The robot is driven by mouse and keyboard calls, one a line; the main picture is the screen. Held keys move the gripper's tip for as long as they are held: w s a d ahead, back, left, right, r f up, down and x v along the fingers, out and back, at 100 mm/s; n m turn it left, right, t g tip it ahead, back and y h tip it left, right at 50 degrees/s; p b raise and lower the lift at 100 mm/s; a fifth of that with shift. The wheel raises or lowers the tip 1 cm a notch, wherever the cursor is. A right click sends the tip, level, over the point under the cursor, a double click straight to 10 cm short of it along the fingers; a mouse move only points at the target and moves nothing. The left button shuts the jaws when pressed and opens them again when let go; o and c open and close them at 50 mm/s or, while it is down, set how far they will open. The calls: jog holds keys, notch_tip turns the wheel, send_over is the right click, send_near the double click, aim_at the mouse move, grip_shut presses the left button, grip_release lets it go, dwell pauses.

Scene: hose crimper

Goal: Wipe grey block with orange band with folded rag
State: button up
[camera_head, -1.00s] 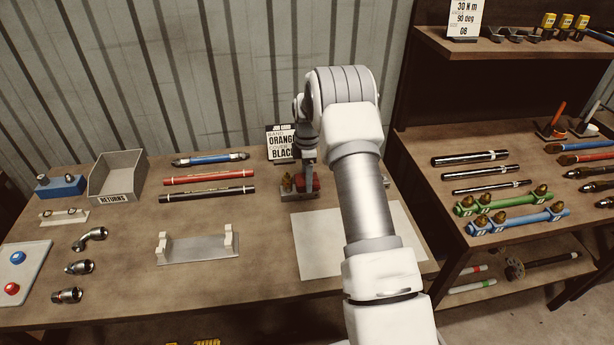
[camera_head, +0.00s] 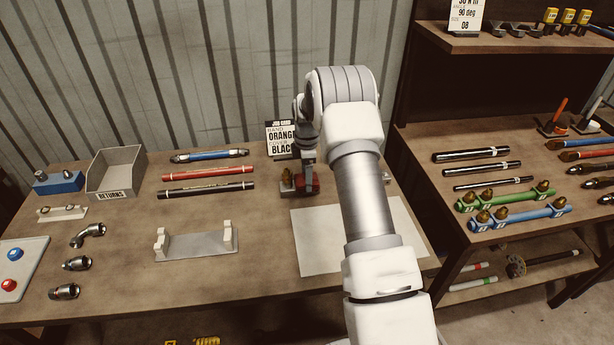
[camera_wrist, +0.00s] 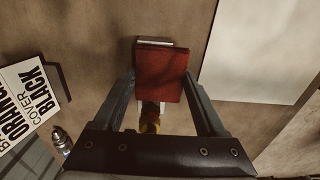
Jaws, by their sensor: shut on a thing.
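My gripper (camera_wrist: 158,92) is shut on a folded dark red rag (camera_wrist: 160,74), which lies between its two fingers in the wrist view. The rag also shows as a small red patch (camera_head: 312,183) below my gripper in the head view. The rag is over a low grey block (camera_head: 297,192) on the bench, covering much of it. A pale edge of the block (camera_wrist: 155,42) shows past the rag in the wrist view. A brass-yellow part (camera_wrist: 150,122) shows at its other end. I cannot make out an orange band. Whether the rag presses on the block is unclear.
A job card (camera_head: 281,140) stands close behind the block. A pale sheet (camera_head: 318,243) lies in front of it. Black and red hoses (camera_head: 206,191), a returns bin (camera_head: 116,174) and a grey cradle (camera_head: 197,246) are to the left. A second bench with hoses is to the right.

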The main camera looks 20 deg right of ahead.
aim_at(294, 187)
jog(key=shift+w+a+b, duration=0.2)
jog(key=shift+a, duration=0.8)
jog(key=shift+w+a+b, duration=0.15)
jog(key=shift+a+b, duration=0.05)
jog(key=shift+a, duration=0.75)
jog(key=shift+f, duration=0.1)
jog(key=shift+d, duration=0.1)
jog(key=shift+s+d+f+b, duration=0.1)
jog(key=shift+s+d+b, duration=0.2)
jog(key=shift+d, duration=0.7)
jog(key=shift+s+d+f+b, duration=0.15)
jog(key=shift+s+d, duration=0.1)
jog(key=shift+d, duration=0.7)
jog(key=shift+w+r+p, duration=0.15)
jog(key=shift+r+p, duration=1.45)
jog(key=shift+r, duration=1.6)
jog(key=shift+r+p, duration=0.85)
jog(key=shift+r, duration=0.7)
